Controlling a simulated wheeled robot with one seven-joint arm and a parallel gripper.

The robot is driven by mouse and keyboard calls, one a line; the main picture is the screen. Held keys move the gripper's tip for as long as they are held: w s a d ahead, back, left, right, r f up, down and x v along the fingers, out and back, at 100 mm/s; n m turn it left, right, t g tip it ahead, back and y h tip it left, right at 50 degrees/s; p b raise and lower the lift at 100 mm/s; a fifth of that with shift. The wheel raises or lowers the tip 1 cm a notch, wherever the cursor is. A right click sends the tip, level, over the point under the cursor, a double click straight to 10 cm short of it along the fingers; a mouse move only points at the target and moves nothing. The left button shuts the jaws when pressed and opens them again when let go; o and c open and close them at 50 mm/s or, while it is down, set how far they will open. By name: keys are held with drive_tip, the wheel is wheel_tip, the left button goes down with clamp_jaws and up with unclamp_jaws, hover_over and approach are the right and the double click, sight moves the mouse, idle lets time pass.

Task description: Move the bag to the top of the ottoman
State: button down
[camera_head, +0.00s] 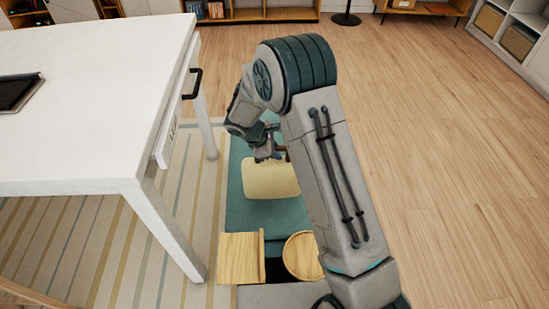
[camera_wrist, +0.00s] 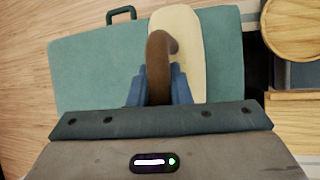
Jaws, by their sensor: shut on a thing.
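The bag (camera_head: 271,181) is cream, with a brown curved handle (camera_wrist: 158,55) that shows in the wrist view. The cream body also shows in the wrist view (camera_wrist: 190,30), behind the handle. My gripper (camera_head: 266,153) is shut on the bag's handle. Its blue fingers show in the wrist view (camera_wrist: 152,88), one on each side of the handle. The bag is over a flat teal surface (camera_head: 250,218). I cannot tell whether it touches that surface. Nothing in view is clearly the ottoman.
A white table (camera_head: 80,110) stands close on the left, with a dark tablet (camera_head: 18,92) on it. A square wooden piece (camera_head: 240,258) and a round one (camera_head: 303,256) are near the teal surface. Striped rug (camera_head: 90,240) lies under the table. Open wooden floor (camera_head: 450,150) spreads right.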

drive_tip(key=shift+w+a+f, duration=0.15)
drive_tip(key=shift+w+f, duration=0.1)
drive_tip(key=shift+w, duration=0.15)
drive_tip(key=shift+f, duration=1.95)
drive_tip(key=shift+f+b, duration=0.2)
drive_tip(key=shift+b, duration=0.1)
drive_tip(key=c, duration=1.3)
unclamp_jaws()
drive_tip(key=shift+r, duration=0.15)
